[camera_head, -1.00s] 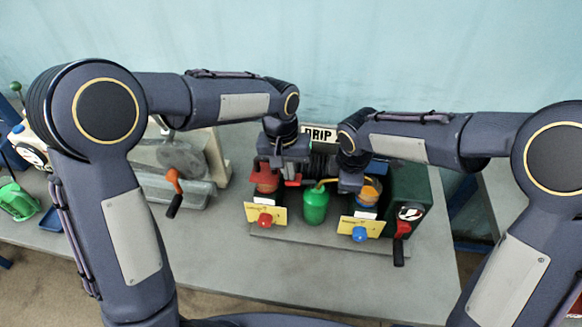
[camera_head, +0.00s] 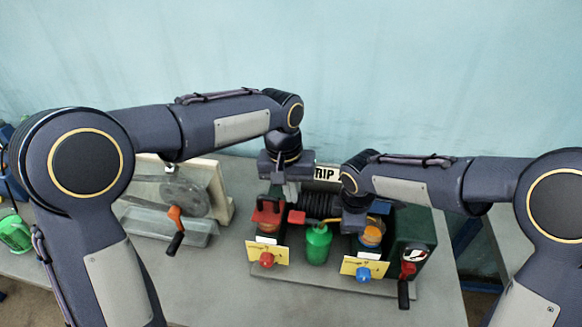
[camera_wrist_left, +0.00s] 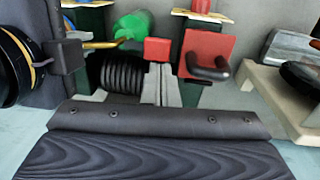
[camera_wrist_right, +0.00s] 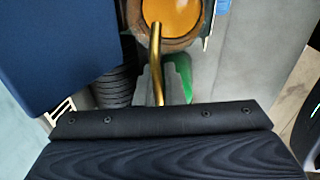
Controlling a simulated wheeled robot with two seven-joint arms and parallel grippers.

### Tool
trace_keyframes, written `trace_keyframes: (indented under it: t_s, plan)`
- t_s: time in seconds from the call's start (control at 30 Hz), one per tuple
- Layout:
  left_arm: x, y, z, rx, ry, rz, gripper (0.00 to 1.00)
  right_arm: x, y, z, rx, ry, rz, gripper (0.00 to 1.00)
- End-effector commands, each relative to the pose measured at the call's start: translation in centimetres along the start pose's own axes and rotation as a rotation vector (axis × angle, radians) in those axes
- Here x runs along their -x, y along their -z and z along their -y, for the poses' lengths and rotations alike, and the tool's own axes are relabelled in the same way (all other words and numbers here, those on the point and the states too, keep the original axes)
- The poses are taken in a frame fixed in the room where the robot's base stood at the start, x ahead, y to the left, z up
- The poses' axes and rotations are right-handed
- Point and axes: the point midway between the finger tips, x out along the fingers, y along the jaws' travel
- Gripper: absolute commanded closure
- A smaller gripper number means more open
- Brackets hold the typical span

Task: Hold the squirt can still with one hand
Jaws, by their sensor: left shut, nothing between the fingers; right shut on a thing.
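The green squirt can (camera_head: 317,244) stands upright on the grey base between a red-topped unit and a blue-knobbed unit. Its brass spout (camera_wrist_right: 157,62) runs between my right gripper and a cup of orange oil in the right wrist view. My right gripper (camera_head: 356,222) is shut beside the can, apparently on the spout; its exact grip is partly hidden. My left gripper (camera_head: 291,192) is shut and empty, above and behind the red-topped unit. In the left wrist view, its fingers (camera_wrist_left: 161,85) are apart from the can (camera_wrist_left: 133,25).
A red lid with a dark handle (camera_head: 268,212) and a red block (camera_head: 297,217) lie near my left gripper. A dark green box with a crank (camera_head: 408,262) stands at the right. A machine with an orange-handled crank (camera_head: 175,225) stands left. The front of the table is clear.

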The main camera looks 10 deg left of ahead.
Motion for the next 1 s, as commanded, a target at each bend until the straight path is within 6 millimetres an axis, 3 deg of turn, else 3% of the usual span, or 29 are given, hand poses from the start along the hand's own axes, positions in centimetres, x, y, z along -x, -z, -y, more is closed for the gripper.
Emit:
trace_keyframes:
  t_s: [0.2, 0.4, 0.6, 1.0]
  plan:
    - [5.2, 0.1, -0.6, 0.000, -0.002, -0.005, 1.00, 0.0, 0.0, 0.0, 0.000, -0.001, -0.001, 1.00]
    - [8.1, 0.1, -0.9, 0.000, -0.001, -0.003, 1.00, 0.0, 0.0, 0.0, 0.000, -0.001, -0.001, 1.00]
    - [9.1, 0.0, -1.0, 0.000, 0.000, -0.001, 1.00, 0.0, 0.0, 0.0, 0.000, -0.001, -0.001, 1.00]
    - [8.9, 0.0, -1.5, -0.005, 0.046, 0.002, 1.00, 0.0, 0.0, 0.0, 0.000, -0.001, -0.001, 1.00]
